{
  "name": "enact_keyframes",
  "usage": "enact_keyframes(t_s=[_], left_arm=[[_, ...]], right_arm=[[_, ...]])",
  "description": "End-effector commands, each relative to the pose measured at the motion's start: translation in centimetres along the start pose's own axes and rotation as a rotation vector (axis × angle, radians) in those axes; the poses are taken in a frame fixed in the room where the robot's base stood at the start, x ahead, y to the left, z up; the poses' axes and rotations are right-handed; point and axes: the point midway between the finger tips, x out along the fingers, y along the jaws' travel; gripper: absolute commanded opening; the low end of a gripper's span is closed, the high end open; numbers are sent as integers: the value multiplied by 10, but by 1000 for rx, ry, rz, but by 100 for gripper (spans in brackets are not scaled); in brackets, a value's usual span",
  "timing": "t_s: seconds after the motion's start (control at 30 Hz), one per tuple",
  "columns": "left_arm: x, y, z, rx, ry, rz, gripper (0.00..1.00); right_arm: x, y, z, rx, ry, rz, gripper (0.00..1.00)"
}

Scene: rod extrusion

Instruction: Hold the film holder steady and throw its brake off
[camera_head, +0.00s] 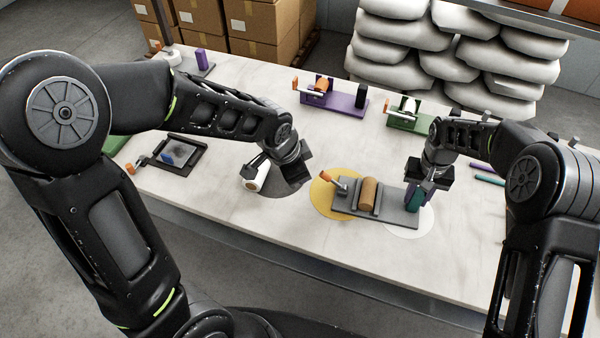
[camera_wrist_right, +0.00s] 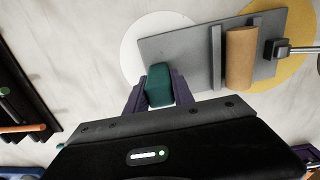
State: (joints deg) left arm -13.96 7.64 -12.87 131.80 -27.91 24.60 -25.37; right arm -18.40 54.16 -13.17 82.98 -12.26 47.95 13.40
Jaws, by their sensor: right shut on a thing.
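The grey film holder (camera_head: 345,206) lies on the bench, partly over a yellow disc and a white disc. It carries a brown roll (camera_head: 368,193), a crank-like lever with an orange knob (camera_head: 326,175) at its left, and a teal block (camera_wrist_right: 159,84) at its right end. My right gripper (camera_head: 418,193) is shut on the teal block, with a finger on either side in the right wrist view. My left gripper (camera_head: 262,166) is beside a white roll with a brown core (camera_head: 251,184); its fingers are too small and hidden to tell whether they grip it.
A purple holder (camera_head: 345,103) and a green holder (camera_head: 412,123) stand at the back. A black tray (camera_head: 190,160) with a blue item lies at the left. Thin coloured rods (camera_head: 488,180) lie at the right. The bench front between my arms is clear.

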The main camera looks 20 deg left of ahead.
Motion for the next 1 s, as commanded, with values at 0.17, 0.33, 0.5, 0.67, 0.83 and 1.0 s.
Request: enact_keyframes(t_s=[0.17,0.33,0.5,0.67,0.83,1.0], left_arm=[[0,0,0,0,0,0,0],[0,0,0,0,0,0,0],[0,0,0,0,0,0,0],[0,0,0,0,0,0,0],[0,0,0,0,0,0,0],[0,0,0,0,0,0,0]], right_arm=[[0,0,-1,1,2,0,0],[0,0,-1,1,2,0,40],[0,0,0,0,1,0,54],[0,0,0,0,1,0,54],[0,0,0,0,1,0,67],[0,0,0,0,1,0,76]])
